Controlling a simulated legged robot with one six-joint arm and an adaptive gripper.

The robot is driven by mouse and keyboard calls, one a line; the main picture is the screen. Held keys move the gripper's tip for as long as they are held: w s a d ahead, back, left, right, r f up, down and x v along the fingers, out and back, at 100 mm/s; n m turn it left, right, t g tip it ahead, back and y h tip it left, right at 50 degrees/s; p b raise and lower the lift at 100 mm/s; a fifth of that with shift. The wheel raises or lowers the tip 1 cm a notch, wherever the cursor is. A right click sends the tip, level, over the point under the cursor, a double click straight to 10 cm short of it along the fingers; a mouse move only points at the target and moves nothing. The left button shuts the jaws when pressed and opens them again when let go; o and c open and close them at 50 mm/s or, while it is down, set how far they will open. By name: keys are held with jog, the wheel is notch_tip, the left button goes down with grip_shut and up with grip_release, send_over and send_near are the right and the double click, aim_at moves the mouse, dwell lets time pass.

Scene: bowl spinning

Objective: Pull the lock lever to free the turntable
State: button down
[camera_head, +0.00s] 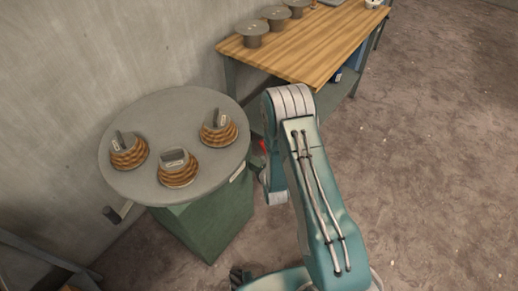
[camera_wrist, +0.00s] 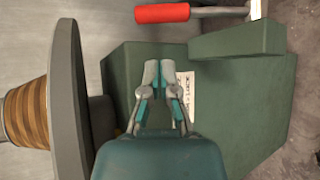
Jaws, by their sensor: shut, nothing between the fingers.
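The grey round turntable (camera_head: 178,100) sits on a green pedestal (camera_head: 205,222) in the head view. In the wrist view its disc (camera_wrist: 70,100) stands on edge at the left and the green pedestal (camera_wrist: 250,95) fills the middle. The lock lever, with a red handle (camera_wrist: 162,13) on a metal rod, lies at the top of the wrist view. A bit of red (camera_head: 263,146) shows beside my arm in the head view. My gripper (camera_wrist: 158,72) is shut and empty, with its tips below the red handle in the picture and apart from it.
Several woven-looking bowl stacks (camera_head: 178,172) with grey blocks stand on the turntable. A wooden workbench (camera_head: 300,50) with grey round pieces (camera_head: 252,38) stands behind. The floor at the right is clear.

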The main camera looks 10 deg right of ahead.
jog(key=x, duration=0.9)
jog(key=shift+w+f, duration=0.1)
jog(key=shift+w+a, duration=0.1)
jog(key=shift+w, duration=0.1)
